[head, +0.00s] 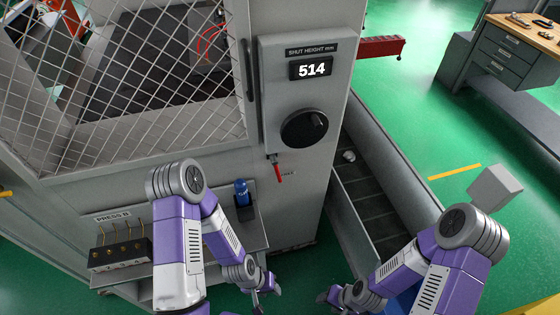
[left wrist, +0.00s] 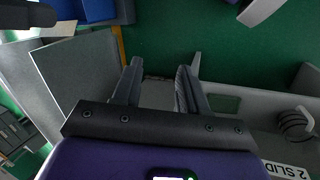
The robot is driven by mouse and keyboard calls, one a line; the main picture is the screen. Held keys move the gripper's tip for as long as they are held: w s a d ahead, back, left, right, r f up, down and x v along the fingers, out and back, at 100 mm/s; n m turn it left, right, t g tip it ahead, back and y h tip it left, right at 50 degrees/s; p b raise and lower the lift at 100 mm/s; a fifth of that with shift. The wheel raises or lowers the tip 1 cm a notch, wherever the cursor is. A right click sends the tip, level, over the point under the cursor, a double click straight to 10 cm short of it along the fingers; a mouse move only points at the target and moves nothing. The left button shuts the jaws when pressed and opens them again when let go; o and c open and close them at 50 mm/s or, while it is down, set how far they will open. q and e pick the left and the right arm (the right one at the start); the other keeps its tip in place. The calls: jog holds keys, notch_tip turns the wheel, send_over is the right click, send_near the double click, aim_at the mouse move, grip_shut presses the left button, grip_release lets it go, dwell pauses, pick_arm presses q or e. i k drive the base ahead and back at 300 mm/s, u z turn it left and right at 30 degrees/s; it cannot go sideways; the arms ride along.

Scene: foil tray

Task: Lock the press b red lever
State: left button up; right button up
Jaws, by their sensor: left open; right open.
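The small red lever (head: 277,172) hangs down under the grey shut-height box (head: 311,90) on the press column, tilted slightly. The box shows 514 above a round black knob (head: 304,128). The PRESS B label (head: 113,216) is on the ledge at the left. My left gripper (head: 264,294) is low in the head view, below and apart from the lever. The left wrist view shows its two fingers (left wrist: 158,80) spread with nothing between them; the lever is not visible there. My right gripper (head: 328,297) is low and right of the left one, open and away from the lever.
A wire-mesh guard (head: 120,80) covers the press at the left. A blue can (head: 242,192) stands in a holder near my left arm. A grey chute (head: 375,195) runs right of the column. A workbench (head: 515,55) stands far right.

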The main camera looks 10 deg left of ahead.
aim_at(273, 159)
jog(key=u, duration=0.6)
jog(key=k, duration=1.35)
jog(key=u, duration=0.4)
jog(key=i, duration=0.3)
jog(key=z, duration=1.1)
jog(key=i, duration=1.35)
jog(key=u, duration=0.5)
